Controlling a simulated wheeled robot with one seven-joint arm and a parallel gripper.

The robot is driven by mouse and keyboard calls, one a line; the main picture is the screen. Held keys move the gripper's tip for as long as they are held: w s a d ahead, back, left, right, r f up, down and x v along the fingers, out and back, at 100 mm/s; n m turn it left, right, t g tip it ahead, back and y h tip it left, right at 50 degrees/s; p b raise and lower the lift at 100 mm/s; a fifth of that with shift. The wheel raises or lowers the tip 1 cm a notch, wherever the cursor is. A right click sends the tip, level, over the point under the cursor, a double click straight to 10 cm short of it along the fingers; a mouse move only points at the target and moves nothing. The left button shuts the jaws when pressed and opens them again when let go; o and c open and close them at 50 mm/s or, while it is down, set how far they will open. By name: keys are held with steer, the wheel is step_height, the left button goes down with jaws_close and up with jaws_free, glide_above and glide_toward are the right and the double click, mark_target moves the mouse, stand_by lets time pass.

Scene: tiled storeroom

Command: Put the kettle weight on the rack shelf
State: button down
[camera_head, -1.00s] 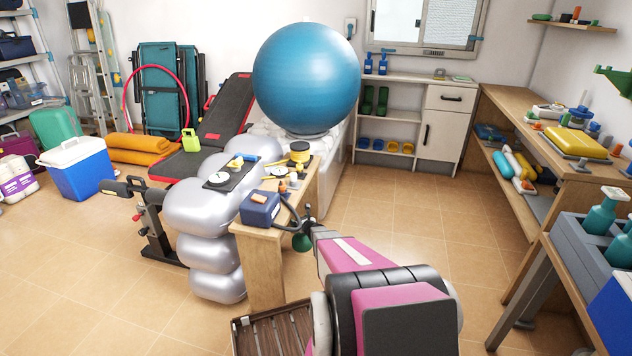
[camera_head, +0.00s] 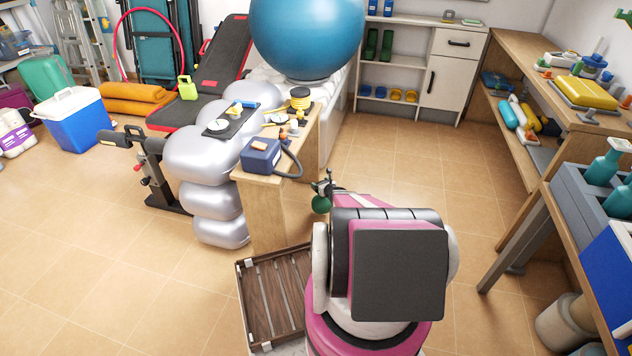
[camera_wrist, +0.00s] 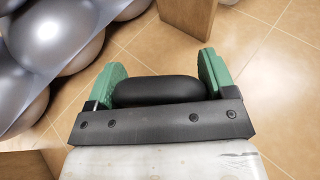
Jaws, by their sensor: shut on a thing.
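My gripper (camera_head: 323,192) is out in front of the arm, right of the small wooden table. Its two green fingers show in the wrist view (camera_wrist: 159,78), shut on a black rounded piece (camera_wrist: 157,91) that fills the gap between them. I take this piece to be the kettle weight; the rest of it is hidden, and in the head view it is too small to make out. A green rounded part shows at the gripper there. The metal rack (camera_head: 12,62) stands at the far left edge, only partly in view.
The small wooden table (camera_head: 266,215) holds a blue box (camera_head: 262,157) with a hose. Silver balloon-like cushions (camera_head: 210,190) stand beside it. A slatted wooden crate (camera_head: 272,300) lies on the floor near my base. A workbench (camera_head: 545,75) lines the right wall.

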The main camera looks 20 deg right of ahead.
mark_target(322, 200)
steer(key=shift+f, duration=2.05)
jaws_free()
